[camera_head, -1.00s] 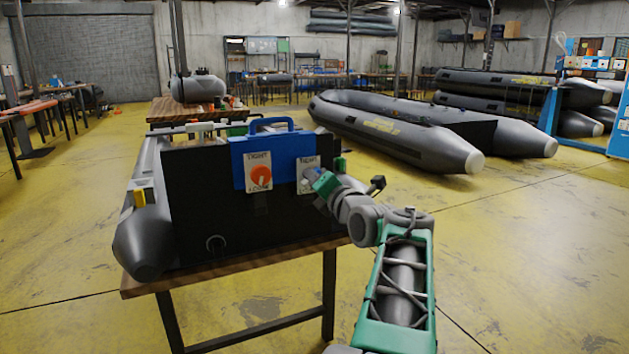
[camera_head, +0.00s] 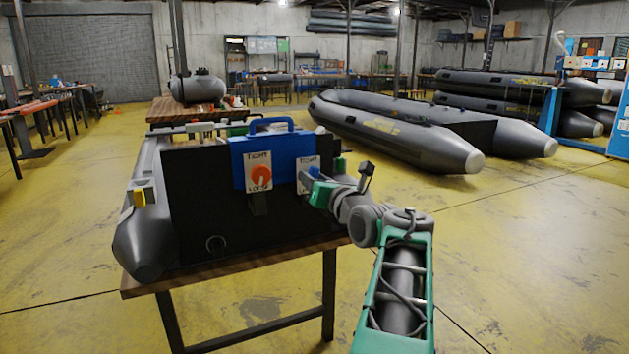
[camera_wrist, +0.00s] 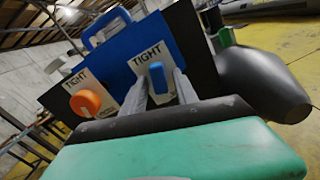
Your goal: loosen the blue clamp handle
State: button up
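The blue clamp handle (camera_wrist: 157,78) is on a white plate marked TIGHT (camera_wrist: 150,57), seen in the wrist view. It points roughly toward that word. My gripper (camera_wrist: 160,88) is open, with one finger on each side of the handle; I cannot tell whether either finger touches it. In the head view my gripper (camera_head: 304,186) is at the right plate (camera_head: 308,163) and hides the blue handle. An orange knob (camera_head: 261,175) is on the left plate, also marked TIGHT; it shows in the wrist view too (camera_wrist: 85,103).
Both plates are on a blue panel (camera_head: 237,165) over a black board (camera_head: 200,205), at the end of a grey boat (camera_head: 143,240) on a wooden table (camera_head: 150,284). Other boats (camera_head: 400,130) lie behind. The yellow floor at right is open.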

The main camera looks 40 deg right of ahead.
jog(key=o, duration=0.4)
jog(key=shift+o, duration=0.2)
jog(key=v, duration=0.8)
jog(key=shift+r, duration=0.1)
